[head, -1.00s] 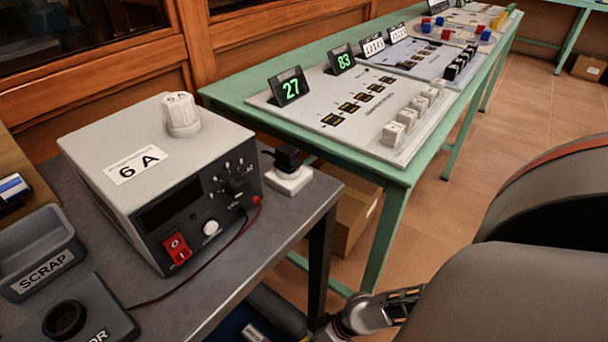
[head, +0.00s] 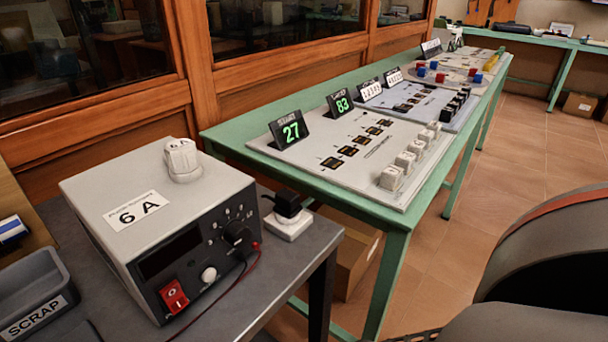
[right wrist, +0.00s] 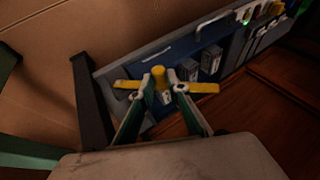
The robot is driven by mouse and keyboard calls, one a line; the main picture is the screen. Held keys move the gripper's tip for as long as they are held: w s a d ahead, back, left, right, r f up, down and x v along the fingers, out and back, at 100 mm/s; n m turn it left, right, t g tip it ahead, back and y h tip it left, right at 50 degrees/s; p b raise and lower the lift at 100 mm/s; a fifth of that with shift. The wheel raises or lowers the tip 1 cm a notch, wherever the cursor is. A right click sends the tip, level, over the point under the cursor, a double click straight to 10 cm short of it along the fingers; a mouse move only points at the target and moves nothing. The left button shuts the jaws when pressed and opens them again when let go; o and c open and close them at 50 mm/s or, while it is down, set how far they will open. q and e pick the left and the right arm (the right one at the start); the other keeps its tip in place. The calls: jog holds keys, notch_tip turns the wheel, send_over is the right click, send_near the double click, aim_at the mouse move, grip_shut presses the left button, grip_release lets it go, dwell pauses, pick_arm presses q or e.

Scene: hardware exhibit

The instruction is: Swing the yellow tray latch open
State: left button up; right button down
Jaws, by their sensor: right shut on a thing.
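The yellow tray latch (right wrist: 206,87) shows in the right wrist view as a flat yellow bar with a round upright knob (right wrist: 158,71) near its middle. It lies across a grey-blue tray (right wrist: 184,47) with dark blocks in it. My right gripper (right wrist: 157,89) has its two fingertips close on either side of the knob and is shut on the latch. The fingers hide part of the bar. The latch does not show clearly in the head view. My left gripper is not in view.
The head view shows a grey power supply (head: 160,230) on a dark bench and a scrap bin (head: 38,290). A green table (head: 400,222) carries control panels. In the right wrist view a dark post (right wrist: 90,100) stands left of the tray, with a brown wooden surface (right wrist: 270,110) at right.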

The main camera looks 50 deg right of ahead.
jog(key=shift+d+f+h, duration=0.15)
jog(key=shift+d+f, duration=0.1)
jog(key=shift+d, duration=0.4)
jog(key=shift+d+f+h, duration=0.15)
jog(key=shift+d+f, duration=0.05)
jog(key=shift+d, duration=0.4)
jog(key=c, duration=2.1)
grip_release()
jog(key=shift+o, duration=0.7)
jog(key=shift+a, duration=0.1)
jog(key=s+d+r, duration=0.2)
jog(key=d+r, duration=0.3)
jog(key=d, duration=0.1)
jog(key=shift+s+d, duration=0.2)
jog(key=shift+s, duration=0.2)
